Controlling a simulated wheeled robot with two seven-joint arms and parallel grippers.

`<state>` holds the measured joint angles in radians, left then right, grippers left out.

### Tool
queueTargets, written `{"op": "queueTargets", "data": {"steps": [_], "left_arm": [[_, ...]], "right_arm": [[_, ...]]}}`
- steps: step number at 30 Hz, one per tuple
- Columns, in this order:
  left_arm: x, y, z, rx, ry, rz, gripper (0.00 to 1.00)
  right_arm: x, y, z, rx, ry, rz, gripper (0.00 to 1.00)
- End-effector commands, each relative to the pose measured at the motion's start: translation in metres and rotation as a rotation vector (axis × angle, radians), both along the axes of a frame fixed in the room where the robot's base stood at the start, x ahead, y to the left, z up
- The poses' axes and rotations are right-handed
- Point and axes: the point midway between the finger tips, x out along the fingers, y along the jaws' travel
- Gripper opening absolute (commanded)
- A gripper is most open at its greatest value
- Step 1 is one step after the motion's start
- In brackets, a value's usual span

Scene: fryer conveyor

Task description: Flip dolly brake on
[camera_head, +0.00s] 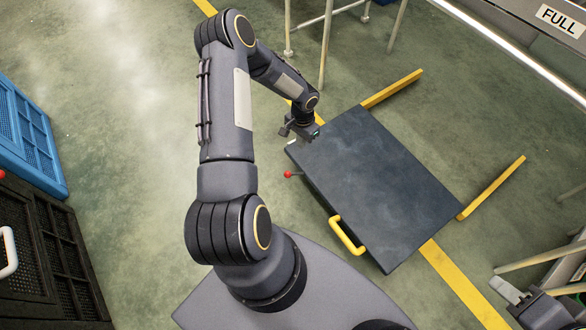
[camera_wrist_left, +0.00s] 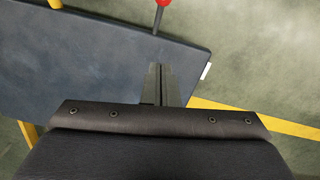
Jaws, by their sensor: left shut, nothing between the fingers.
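The dolly (camera_head: 375,185) is a flat dark platform on the floor; its deck fills much of the left wrist view (camera_wrist_left: 70,65). A brake lever with a red knob (camera_head: 288,174) sticks out from its left edge; the knob also shows at the top of the left wrist view (camera_wrist_left: 162,3). My left gripper (camera_head: 298,130) is over the dolly's far left corner, apart from the knob. In the left wrist view its fingers (camera_wrist_left: 158,82) are together and empty, pointing toward the lever. My right gripper (camera_head: 518,296) is at the lower right, partly cut off; its jaw state is unclear.
A yellow handle (camera_head: 347,235) is on the dolly's near edge. Yellow floor bars (camera_head: 392,88) and (camera_head: 492,188) adjoin its far side. A blue crate (camera_head: 30,140) and a black crate (camera_head: 50,260) stand at left. Conveyor frame legs are at the top and right.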

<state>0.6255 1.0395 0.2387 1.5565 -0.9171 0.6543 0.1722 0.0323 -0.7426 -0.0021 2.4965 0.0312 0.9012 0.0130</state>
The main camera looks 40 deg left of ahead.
Motion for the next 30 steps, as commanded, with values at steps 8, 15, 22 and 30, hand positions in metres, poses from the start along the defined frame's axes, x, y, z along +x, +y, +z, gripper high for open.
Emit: {"op": "queueTargets", "data": {"steps": [8,15,22,30], "left_arm": [[0.0,0.0,0.001,0.0,0.0,0.0,0.0],[-0.002,-0.001,-0.026,-0.002,0.003,0.001,0.0],[-0.005,-0.003,-0.077,-0.003,0.003,0.001,0.0],[-0.027,-0.002,-0.104,-0.001,0.002,0.0,0.0]], "right_arm": [[0.0,0.0,0.001,0.0,-0.001,0.0,0.36],[0.0,0.0,-0.009,0.0,0.0,0.0,0.36],[0.0,0.0,-0.027,0.0,0.0,0.0,0.36],[0.0,0.0,-0.038,0.0,0.0,0.0,0.36]]}}
